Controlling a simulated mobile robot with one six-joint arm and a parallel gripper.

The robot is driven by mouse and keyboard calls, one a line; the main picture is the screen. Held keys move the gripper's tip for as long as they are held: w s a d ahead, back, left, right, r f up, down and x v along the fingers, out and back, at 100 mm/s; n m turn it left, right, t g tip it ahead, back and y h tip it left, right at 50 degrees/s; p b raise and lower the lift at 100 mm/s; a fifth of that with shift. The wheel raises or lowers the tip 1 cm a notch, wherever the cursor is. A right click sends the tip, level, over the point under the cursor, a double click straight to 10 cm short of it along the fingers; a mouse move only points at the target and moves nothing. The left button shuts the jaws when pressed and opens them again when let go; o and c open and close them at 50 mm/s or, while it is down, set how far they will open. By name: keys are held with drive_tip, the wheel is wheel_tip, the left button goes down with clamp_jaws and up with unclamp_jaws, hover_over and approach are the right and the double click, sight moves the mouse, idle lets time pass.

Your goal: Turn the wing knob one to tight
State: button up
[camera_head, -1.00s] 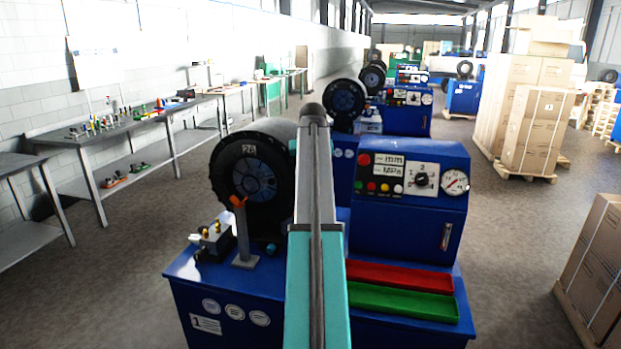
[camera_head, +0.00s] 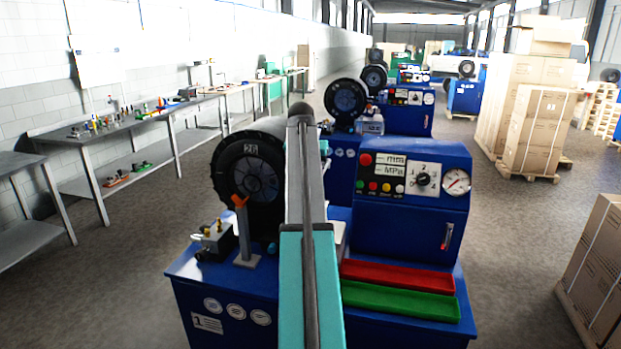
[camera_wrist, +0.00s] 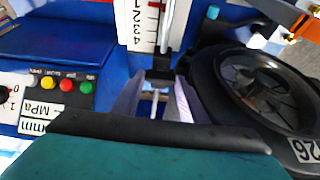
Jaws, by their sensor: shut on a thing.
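My gripper (camera_wrist: 155,98) shows in the wrist view, with its two pale fingers closed around a small dark piece (camera_wrist: 159,76). This piece sits at the lower end of a white numbered scale (camera_wrist: 145,25) and appears to be the wing knob; its wings are mostly hidden between the fingers. I cannot read how tight it is. In the head view my own arm hides the gripper and the knob. The blue machine marked 1 (camera_head: 410,230) stands in front of me, with its black round head marked 26 (camera_head: 228,165) left of my arm.
An orange-topped grey post (camera_head: 242,230) stands left of my arm and shows at the wrist view's upper right (camera_wrist: 300,25). A red tray (camera_head: 400,275) and a green tray (camera_head: 400,300) lie at right. The control panel (camera_head: 410,178) is close by.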

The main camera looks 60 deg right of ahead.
drive_tip(key=o, duration=1)
drive_tip(key=shift+s, duration=0.1)
drive_tip(key=shift+o, duration=0.2)
drive_tip(key=shift+w+r, duration=0.2)
drive_tip(key=shift+r, duration=0.05)
drive_tip(key=shift+a+r+p, duration=0.25)
drive_tip(key=shift+r+p, duration=0.3)
drive_tip(key=s+p+v, duration=0.1)
drive_tip(key=p+v, duration=0.2)
drive_tip(key=v, duration=0.3)
